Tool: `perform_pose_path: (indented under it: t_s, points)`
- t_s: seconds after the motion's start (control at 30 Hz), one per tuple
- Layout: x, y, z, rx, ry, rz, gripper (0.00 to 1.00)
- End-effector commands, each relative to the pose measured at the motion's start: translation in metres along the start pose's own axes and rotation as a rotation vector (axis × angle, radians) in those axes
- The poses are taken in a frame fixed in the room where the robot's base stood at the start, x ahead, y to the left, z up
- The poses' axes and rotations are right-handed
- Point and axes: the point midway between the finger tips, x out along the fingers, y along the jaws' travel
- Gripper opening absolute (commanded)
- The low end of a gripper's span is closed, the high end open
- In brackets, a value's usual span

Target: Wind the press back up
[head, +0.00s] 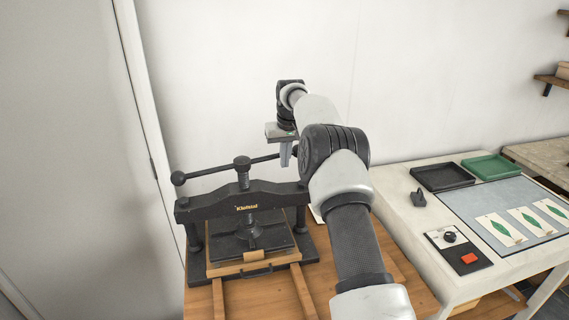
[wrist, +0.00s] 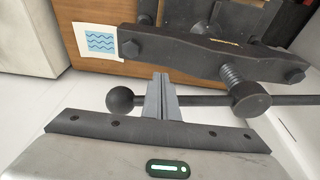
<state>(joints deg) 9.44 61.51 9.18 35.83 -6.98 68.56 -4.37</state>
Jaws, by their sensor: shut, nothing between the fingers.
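The black press (head: 246,205) stands on a wooden table at lower centre-left in the head view. Its long bar handle (head: 212,170) runs across the top of the screw (head: 242,175), with a ball at the left end; the right end is behind my arm. The flat plate (head: 252,240) hangs under the crossbeam over a wooden bed (head: 255,268). In the wrist view the handle (wrist: 205,101) passes at my gripper (wrist: 160,80), close to its ball (wrist: 120,100). My gripper is shut and empty; I cannot tell whether it touches the bar. In the head view my arm partly hides it.
A white worktable (head: 405,215) to the right holds a black tray (head: 442,177), a green tray (head: 490,166), leaf prints and a control panel with a red button (head: 469,258). A wall is close behind the press. A card with blue waves (wrist: 101,42) shows in the wrist view.

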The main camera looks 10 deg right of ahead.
Motion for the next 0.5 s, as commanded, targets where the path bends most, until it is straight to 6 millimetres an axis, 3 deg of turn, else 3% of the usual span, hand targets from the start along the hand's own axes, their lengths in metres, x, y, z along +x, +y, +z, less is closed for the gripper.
perform_pose_path:
  t_s: [0.5]
  points:
    - [-0.001,0.001,0.020,0.001,-0.002,0.001,0.00]
